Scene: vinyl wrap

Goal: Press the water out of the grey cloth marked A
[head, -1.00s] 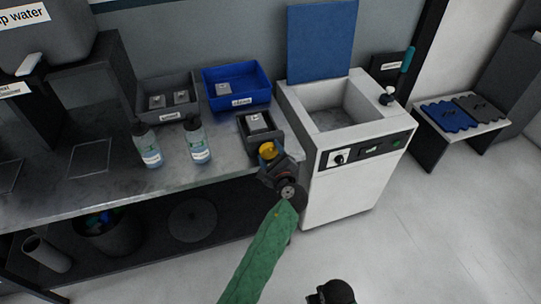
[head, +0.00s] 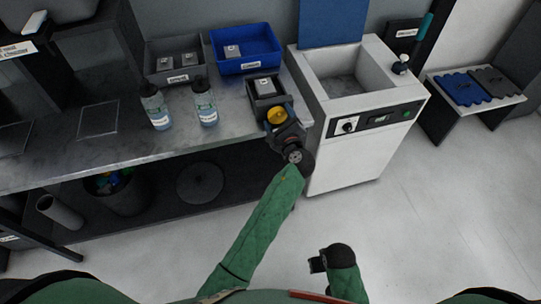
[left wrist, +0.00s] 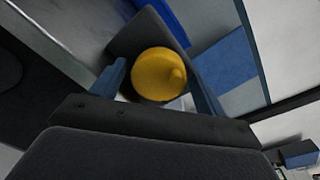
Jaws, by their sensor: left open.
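Small grey blocks with white labels, perhaps folded cloths, lie on the bench. One (head: 266,84) is in a small dark tray (head: 254,103), one (head: 232,51) in a blue tray (head: 262,62), and two (head: 165,63) in a grey tray (head: 151,52). Their letters are too small to read. My left gripper (head: 277,115) is open at the front of the small dark tray. A yellow round piece with a knob (left wrist: 158,74) is between its blue fingers in the left wrist view; I cannot tell whether they touch it. My right gripper (head: 317,265) is low, away from the bench.
Two bottles (head: 156,106) (head: 204,103) stand on the bench (head: 122,143) left of my left gripper. A white machine (head: 350,160) with an open basin and raised blue lid (head: 333,20) stands at right. A low stand (head: 510,98) holds blue and dark pads. The floor is clear.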

